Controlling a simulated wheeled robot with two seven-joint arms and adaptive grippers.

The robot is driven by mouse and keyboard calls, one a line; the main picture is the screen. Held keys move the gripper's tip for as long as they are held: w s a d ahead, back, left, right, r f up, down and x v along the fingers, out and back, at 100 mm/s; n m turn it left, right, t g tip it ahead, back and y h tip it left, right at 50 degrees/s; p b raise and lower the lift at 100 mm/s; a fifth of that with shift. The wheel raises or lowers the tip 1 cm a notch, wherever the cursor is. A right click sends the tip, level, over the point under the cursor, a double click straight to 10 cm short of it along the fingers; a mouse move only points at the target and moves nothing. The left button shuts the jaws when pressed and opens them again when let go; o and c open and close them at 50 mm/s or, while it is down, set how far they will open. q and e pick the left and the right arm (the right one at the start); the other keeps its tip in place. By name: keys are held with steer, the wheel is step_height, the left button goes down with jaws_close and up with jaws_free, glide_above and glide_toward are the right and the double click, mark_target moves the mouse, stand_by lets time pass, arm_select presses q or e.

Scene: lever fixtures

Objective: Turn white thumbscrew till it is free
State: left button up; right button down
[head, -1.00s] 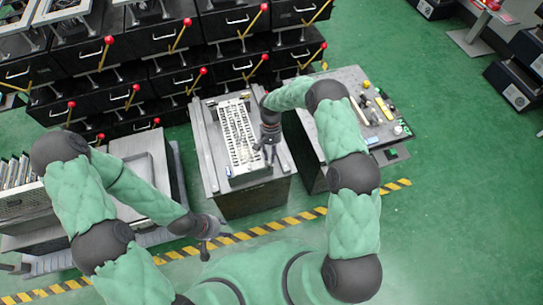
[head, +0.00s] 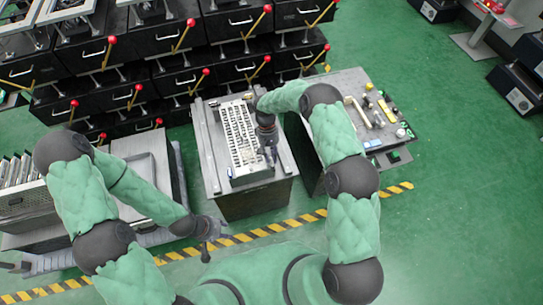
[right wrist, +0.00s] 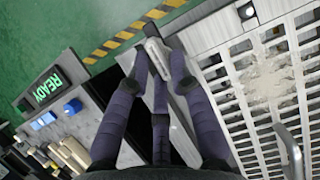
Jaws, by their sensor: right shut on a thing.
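My right gripper (head: 271,158) reaches down at the right edge of the slotted metal panel (head: 240,136) on the middle cabinet. In the right wrist view its dark fingers (right wrist: 157,58) have come together around a pale, narrow piece (right wrist: 152,32), which appears to be the white thumbscrew. The fingers cover much of it, and I cannot tell whether its thread is still engaged. My left gripper (head: 206,246) hangs empty in front of the left cabinet, away from the panel; its fingers are too small to judge.
A bent metal handle (right wrist: 290,148) stands on the slotted panel. A side table (head: 350,110) at the right holds small parts, and a green READY display (right wrist: 47,88) shows beside it. Black drawers with red-knobbed levers (head: 191,22) stand behind.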

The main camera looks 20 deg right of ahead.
steer(key=c, duration=1.1)
jaws_free()
steer(key=v, duration=1.2)
steer(key=shift+s, duration=0.1)
